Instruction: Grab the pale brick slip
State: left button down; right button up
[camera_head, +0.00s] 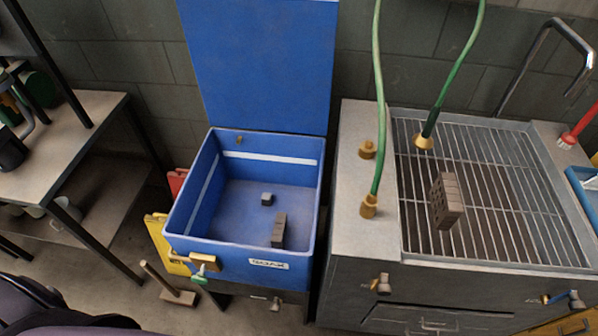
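No piece that is clearly a pale brick slip stands out. Two pieces lie apart on the floor of the open blue box (318,200). One is an oblong grey-brown block (279,230) near the front right. The other is a small grey block (267,199) farther back. A brown hollow brick (447,201) with holes in its face rests on the metal grate of the sink at the right. Neither of my grippers is in view.
The blue box's lid (262,65) stands raised at the back. Green hoses (379,110) hang over the grey sink unit (360,240). A table (70,115) is at the left.

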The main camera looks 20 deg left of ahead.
aim_at(278, 237)
jog(key=j+u, duration=0.25)
jog(key=j, duration=0.75)
jog(key=j+u, duration=0.25)
jog(key=j, duration=0.7)
jog(key=i, duration=0.1)
